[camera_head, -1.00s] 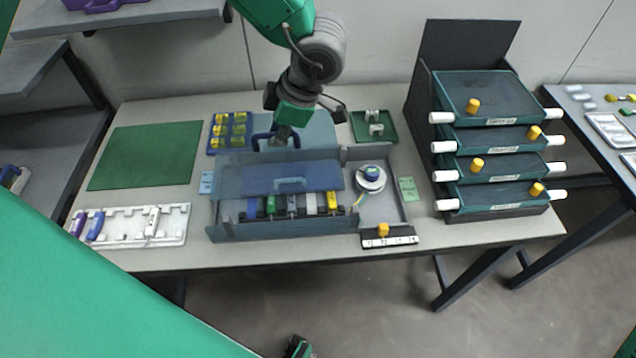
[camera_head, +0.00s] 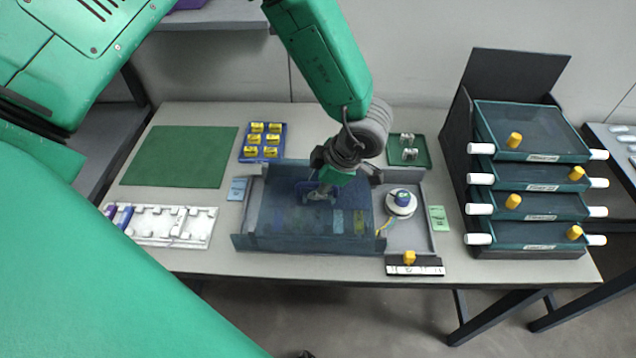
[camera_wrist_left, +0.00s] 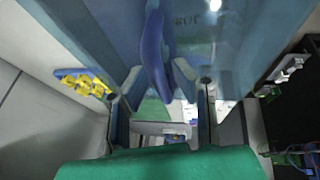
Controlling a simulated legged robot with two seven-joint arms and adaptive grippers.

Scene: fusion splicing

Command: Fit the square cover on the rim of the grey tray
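The square cover (camera_head: 345,205) is a see-through blue panel with a blue handle (camera_wrist_left: 153,50). It lies over the left, larger compartment of the grey tray (camera_head: 412,238), and coloured parts show dimly through it. I cannot tell whether its edges touch the rim all round. My left gripper (camera_head: 322,190) is above the cover at its handle. In the left wrist view the fingers (camera_wrist_left: 160,88) are on either side of the handle and appear closed on it. The tray's right compartment is uncovered and holds a white round spool (camera_head: 401,204). My right gripper does not show.
A blue tray of yellow blocks (camera_head: 263,142) and a small green tray (camera_head: 408,151) stand behind the grey tray. A white rack (camera_head: 165,226) and a green mat (camera_head: 180,157) are at left. A dark drawer rack (camera_head: 528,160) stands at right.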

